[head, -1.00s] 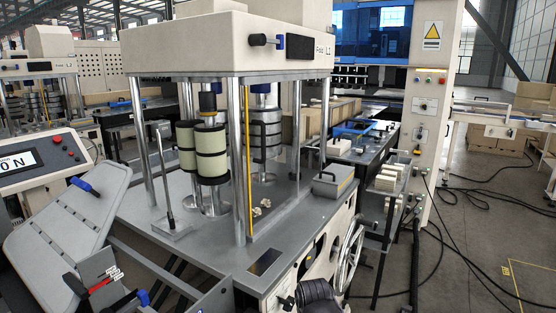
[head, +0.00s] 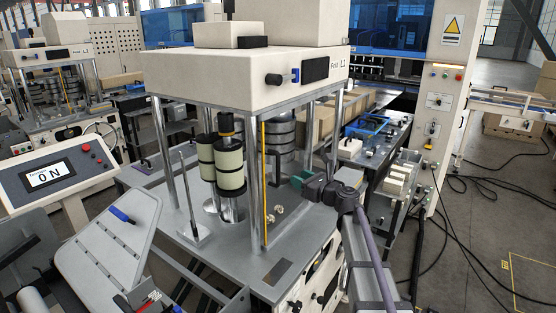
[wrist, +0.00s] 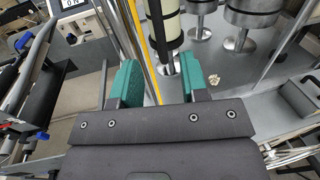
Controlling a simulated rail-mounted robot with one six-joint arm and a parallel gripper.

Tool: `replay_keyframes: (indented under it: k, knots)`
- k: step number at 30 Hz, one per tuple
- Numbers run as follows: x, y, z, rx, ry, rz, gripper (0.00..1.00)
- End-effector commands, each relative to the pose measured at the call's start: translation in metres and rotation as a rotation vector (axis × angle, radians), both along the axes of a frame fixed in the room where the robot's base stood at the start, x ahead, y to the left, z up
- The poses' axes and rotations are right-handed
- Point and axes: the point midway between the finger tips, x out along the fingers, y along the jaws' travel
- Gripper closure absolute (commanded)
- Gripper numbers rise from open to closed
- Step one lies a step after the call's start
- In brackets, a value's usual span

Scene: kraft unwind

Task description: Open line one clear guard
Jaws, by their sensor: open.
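The near press labelled L1 (head: 318,71) stands on chrome posts. The clear guard's pane is hard to make out; a yellow vertical strip (head: 264,188) and a black bar handle (head: 273,168) show at its front right side. The strip (wrist: 137,20) and the handle (wrist: 155,28) also show in the wrist view, ahead of my gripper. My gripper (head: 304,180) is at the right of the press, over the table top, apart from the handle. In the wrist view its teal fingers (wrist: 163,86) are spread with nothing between them.
Cream rolls (head: 230,165) stand inside the press. An upright lever (head: 189,205) stands at the table's front left. Small pale scraps lie on the table.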

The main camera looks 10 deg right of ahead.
Motion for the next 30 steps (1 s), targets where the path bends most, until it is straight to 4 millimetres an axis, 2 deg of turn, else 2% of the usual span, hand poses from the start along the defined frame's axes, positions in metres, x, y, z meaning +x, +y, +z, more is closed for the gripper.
replay_keyframes:
  k: [5,8,15,21,30]
  knots:
    - [0.001,0.002,-0.001,0.022,0.019,0.002,0.59]
    - [0.011,0.009,-0.001,0.020,0.018,0.005,0.59]
    - [0.057,0.042,-0.001,0.018,0.018,0.006,0.59]
    - [0.082,0.062,-0.001,0.017,0.018,0.006,0.59]
    - [0.085,0.066,-0.001,0.016,0.017,0.005,0.59]
